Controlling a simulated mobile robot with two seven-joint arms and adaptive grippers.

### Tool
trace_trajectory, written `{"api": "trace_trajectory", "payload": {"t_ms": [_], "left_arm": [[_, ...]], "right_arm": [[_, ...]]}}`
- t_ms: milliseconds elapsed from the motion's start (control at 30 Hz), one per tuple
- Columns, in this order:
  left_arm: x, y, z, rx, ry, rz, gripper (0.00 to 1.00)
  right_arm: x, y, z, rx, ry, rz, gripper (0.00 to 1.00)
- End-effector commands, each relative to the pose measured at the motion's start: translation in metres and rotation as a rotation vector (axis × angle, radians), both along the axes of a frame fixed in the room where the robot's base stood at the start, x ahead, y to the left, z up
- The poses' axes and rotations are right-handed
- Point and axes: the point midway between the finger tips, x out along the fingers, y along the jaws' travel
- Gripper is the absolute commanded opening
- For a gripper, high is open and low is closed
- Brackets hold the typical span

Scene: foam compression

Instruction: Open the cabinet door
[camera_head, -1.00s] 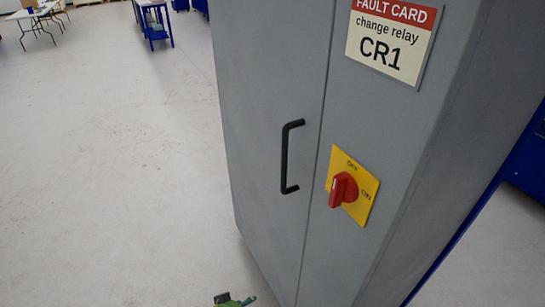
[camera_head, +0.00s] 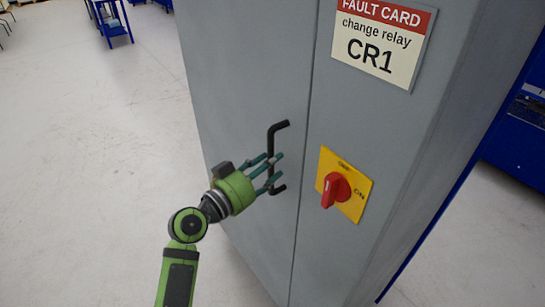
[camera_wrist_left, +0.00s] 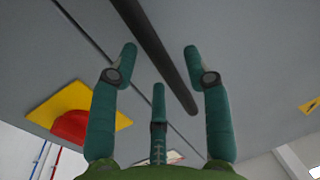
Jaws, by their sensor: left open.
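The grey cabinet door (camera_head: 235,75) is closed, its edge seam running beside the switch panel. A black bar handle (camera_head: 274,138) is fixed upright on the door near that seam. My green left gripper (camera_head: 279,168) is open at the lower half of the handle. In the left wrist view, the bar (camera_wrist_left: 150,40) runs diagonally between the spread fingers (camera_wrist_left: 160,52). I cannot tell whether any finger touches it. The fingers hide part of the handle in the head view. My right gripper is not in view.
A red rotary switch (camera_head: 336,190) on a yellow plate (camera_head: 354,201) sits right of the handle. A fault card (camera_head: 384,42) reading "change relay CR1" is above it. Open floor (camera_head: 90,150) lies left of the cabinet. A blue table (camera_head: 112,22) stands far back.

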Motion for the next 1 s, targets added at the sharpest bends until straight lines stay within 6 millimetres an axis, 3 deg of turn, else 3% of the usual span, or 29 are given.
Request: {"api": "trace_trajectory", "payload": {"t_ms": [200,467,600,1000], "left_arm": [[0.0119,-0.0106,0.0,0.001,0.001,0.0,0.49],[0.0128,-0.0114,-0.001,0.001,0.001,0.001,0.49],[0.0127,-0.0112,-0.0011,0.001,0.001,0.001,0.0],[0.0113,-0.0097,-0.0035,0.003,-0.001,-0.015,0.0]], "right_arm": [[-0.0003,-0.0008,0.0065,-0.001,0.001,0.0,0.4],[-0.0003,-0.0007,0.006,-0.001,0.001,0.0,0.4],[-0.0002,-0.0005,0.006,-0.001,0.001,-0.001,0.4],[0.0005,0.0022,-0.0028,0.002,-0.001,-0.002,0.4]]}}
